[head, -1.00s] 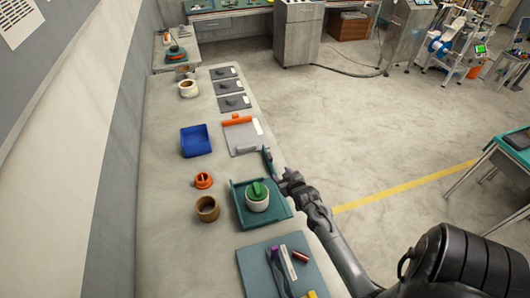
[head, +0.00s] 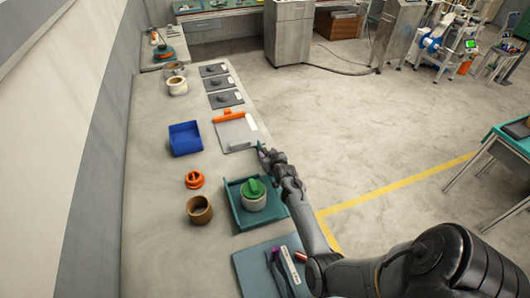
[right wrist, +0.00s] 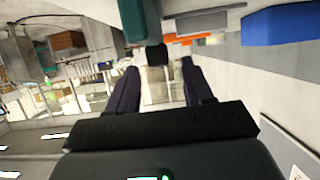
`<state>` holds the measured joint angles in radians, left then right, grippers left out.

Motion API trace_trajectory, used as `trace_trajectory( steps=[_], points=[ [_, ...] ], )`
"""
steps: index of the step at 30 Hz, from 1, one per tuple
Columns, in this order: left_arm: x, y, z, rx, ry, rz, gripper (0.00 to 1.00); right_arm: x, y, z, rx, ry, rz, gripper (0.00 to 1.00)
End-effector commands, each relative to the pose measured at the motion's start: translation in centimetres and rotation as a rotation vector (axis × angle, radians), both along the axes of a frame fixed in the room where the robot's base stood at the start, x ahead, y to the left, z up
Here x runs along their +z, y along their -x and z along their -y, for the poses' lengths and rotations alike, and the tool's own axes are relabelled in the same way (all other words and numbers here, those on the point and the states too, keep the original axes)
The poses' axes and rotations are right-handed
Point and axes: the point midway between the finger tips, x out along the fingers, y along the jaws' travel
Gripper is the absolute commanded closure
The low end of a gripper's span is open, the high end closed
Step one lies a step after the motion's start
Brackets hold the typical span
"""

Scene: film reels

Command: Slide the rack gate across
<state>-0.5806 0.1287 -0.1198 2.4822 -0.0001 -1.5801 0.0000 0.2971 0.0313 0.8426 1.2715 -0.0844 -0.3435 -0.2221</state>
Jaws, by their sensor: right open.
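No part can be clearly told as the rack gate. A narrow blue-teal piece (head: 262,152) stands at the table's right edge, beside a grey plate, and may be part of it. My right gripper (head: 268,158) is at this piece, its fingers small and hard to make out. In the right wrist view, which is upside down, the two dark fingers (right wrist: 160,70) are apart. A small black block (right wrist: 157,55) shows between or just beyond their tips, by a teal piece (right wrist: 140,20); contact cannot be told. My left gripper is out of view.
A teal tray (head: 232,208) holds a white jar with a green lid (head: 254,188) close to my right arm. A blue bin (head: 186,138), an orange-barred grey plate (head: 236,134), an orange part (head: 194,180) and a brown cup (head: 200,210) share the bench. Open floor lies right.

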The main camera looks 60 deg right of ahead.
Motion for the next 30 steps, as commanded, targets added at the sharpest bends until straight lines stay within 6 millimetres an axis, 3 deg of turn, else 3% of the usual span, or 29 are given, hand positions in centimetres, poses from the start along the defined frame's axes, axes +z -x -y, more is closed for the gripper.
trace_trajectory(
  steps=[9,23,30],
  points=[
    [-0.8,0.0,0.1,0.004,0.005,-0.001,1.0,-1.2,-2.3,1.8,0.0,0.001,0.001,0.49],
    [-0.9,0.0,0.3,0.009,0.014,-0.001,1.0,-1.4,-2.8,2.1,0.0,0.001,-0.001,0.49],
    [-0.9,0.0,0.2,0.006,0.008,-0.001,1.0,-1.4,-2.8,2.1,0.0,0.001,-0.001,0.84]
  ],
)
